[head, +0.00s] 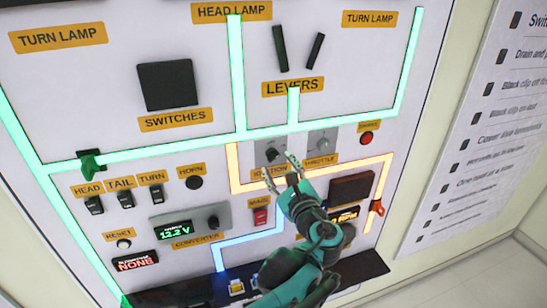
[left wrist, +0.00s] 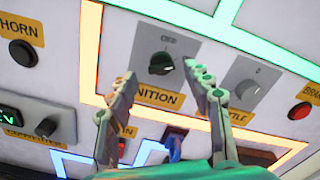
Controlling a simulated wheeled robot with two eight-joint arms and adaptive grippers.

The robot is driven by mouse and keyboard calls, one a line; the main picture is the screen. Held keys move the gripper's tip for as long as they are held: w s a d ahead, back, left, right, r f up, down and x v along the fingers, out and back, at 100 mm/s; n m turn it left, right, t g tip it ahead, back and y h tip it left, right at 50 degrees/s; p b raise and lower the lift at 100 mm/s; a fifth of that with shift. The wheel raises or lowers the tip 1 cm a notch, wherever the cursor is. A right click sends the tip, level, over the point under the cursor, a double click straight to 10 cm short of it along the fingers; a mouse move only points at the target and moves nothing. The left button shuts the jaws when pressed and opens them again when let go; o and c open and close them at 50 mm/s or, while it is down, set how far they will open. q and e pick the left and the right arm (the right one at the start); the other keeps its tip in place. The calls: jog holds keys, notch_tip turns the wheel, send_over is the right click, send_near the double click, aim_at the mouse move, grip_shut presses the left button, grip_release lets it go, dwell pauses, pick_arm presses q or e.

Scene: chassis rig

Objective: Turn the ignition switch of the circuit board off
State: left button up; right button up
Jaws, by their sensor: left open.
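The circuit board (head: 215,105) is a large upright white panel with orange labels and glowing lines. The ignition switch (head: 272,155) is a dark round knob on a grey plate, above its orange label. In the left wrist view the ignition switch (left wrist: 162,63) shows just beyond and between my fingertips, with a raised grip across it. I cannot read its marked position. My left gripper (head: 282,169) is open and empty in front of the label, just below the knob; its spread fingers also show in the left wrist view (left wrist: 158,78). My right gripper is out of view.
The throttle knob (head: 322,143) sits close to the right of the ignition, with a red button (head: 366,138) beyond. The red main switch (head: 261,216) is below. The horn button (head: 194,182) and converter (head: 190,222) are left. A written sheet (head: 480,130) hangs at right.

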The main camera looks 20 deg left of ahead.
aim_at(274, 159)
pick_arm(q)
jog(key=x, duration=0.4)
jog(key=shift+d+f, duration=0.1)
jog(key=shift+w, duration=0.25)
jog(key=c, duration=1.1)
jog(key=n, duration=0.5)
jog(key=shift+a+n, duration=0.25)
jog(key=shift+n, duration=0.05)
jog(key=n, duration=0.6)
jog(key=shift+p, duration=0.35)
jog(key=shift+n, duration=0.3)
